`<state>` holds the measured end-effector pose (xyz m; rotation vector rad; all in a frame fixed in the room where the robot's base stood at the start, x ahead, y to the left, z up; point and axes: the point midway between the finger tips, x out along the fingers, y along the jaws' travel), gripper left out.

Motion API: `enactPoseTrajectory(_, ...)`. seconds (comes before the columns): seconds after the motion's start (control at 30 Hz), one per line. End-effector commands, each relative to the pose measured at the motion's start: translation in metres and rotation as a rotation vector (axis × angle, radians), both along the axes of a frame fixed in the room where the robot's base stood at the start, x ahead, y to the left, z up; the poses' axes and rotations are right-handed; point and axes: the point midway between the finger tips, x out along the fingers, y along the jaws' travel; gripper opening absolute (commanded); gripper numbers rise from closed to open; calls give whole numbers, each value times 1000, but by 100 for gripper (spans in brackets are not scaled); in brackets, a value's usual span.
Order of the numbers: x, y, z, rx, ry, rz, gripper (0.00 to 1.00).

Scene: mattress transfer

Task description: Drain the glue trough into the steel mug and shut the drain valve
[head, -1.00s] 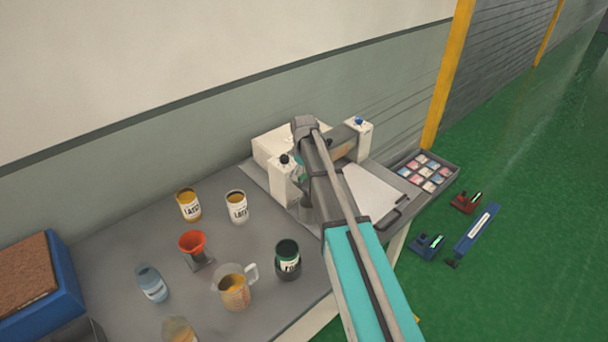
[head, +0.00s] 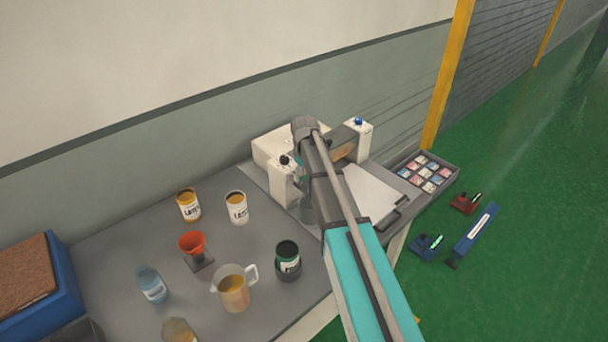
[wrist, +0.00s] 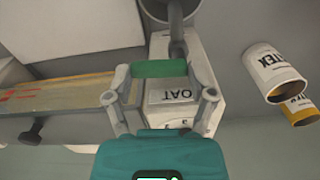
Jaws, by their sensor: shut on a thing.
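My gripper (wrist: 166,88) is shut on a green bar (wrist: 160,69), which looks like the drain valve's handle, beside the white end post (wrist: 185,95) of the glue machine. The glue trough (wrist: 58,96), streaked amber, lies left of the gripper in the wrist view. In the head view the trough (head: 343,152) shows between two white posts, partly behind my arm. A grey metal cup (wrist: 170,12), probably the steel mug, shows at the top of the wrist view. In the head view it is mostly hidden by my arm. I cannot see any glue flow or the mug's contents.
On the grey bench stand two label-wrapped cans (head: 188,205) (head: 237,207), a red funnel (head: 192,243), a jug of amber liquid (head: 234,288), a dark green can (head: 288,258) and a blue bottle (head: 152,284). A sample tray (head: 451,172) sits at the right end.

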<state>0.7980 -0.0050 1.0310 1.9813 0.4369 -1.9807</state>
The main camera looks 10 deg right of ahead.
Motion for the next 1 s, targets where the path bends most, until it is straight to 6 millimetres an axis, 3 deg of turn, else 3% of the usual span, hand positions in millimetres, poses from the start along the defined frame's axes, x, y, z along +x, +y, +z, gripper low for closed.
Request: enactPoseTrajectory(1.0, -18, 0, 0, -1, 2, -880, 24)
